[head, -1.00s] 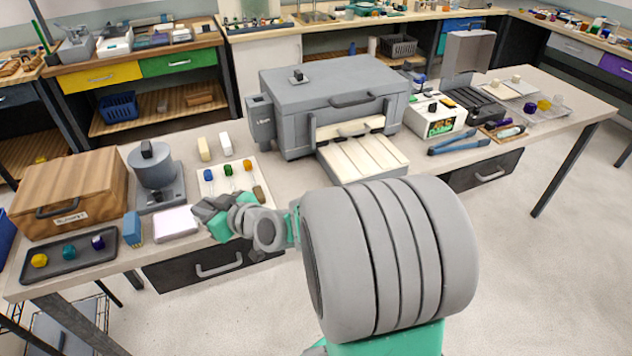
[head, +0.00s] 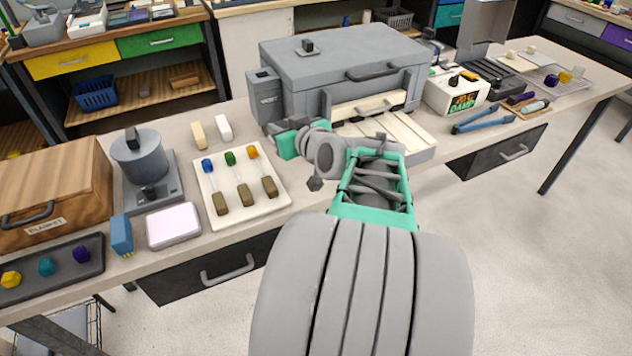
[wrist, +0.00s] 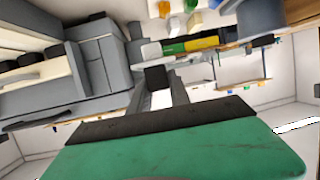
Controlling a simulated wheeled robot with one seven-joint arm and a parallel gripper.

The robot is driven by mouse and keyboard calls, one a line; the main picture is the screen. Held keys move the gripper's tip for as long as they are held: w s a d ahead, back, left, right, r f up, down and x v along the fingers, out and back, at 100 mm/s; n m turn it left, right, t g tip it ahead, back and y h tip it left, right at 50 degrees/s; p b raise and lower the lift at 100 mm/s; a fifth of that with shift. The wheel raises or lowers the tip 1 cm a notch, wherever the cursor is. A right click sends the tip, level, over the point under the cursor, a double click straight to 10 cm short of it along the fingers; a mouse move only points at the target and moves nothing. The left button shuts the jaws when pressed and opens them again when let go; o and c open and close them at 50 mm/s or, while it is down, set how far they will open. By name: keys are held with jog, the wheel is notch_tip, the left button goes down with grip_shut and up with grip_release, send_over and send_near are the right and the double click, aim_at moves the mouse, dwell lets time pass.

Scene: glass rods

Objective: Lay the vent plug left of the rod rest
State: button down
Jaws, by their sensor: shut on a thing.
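My gripper (head: 274,129) is in front of the kiln, above the bench and up to the right of the rod rest. The wrist view shows it shut on a small dark block, taken as the vent plug (wrist: 157,77), clear of the bench. In the head view the plug cannot be made out clearly. The rod rest (head: 275,203) is a white slab bearing three rods with blue, green and orange tips and brown ends. A pink-white pad (head: 173,226) lies to its left.
The grey kiln (head: 340,65) stands behind my gripper, with a dark knob on top. A grey pot (head: 140,157) on a base stands left of the rest. Yellow (head: 198,135) and white (head: 223,127) blocks lie behind it. A narrow bare strip separates rest and pot.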

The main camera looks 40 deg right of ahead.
jog(key=s+d+r+m+g+h+b, duration=0.1)
jog(key=s+d+r+m+h+b, duration=0.3)
jog(key=s+d, duration=0.5)
jog(key=s+a+f+n+y+b, duration=0.2)
jog(key=a+f+n+y, duration=0.15)
jog(key=a, duration=0.45)
jog(key=shift+m+t+h, duration=0.3)
jog(key=shift+m+h, duration=0.05)
jog(key=shift+h, duration=0.1)
jog(key=w+d+f, duration=0.5)
jog(key=d+f, duration=0.2)
jog(key=w+d+f, duration=0.3)
jog(key=shift+w+d+f, duration=0.25)
jog(key=shift+w+d, duration=0.05)
jog(key=shift+d, duration=0.1)
jog(key=shift+f, duration=1.4)
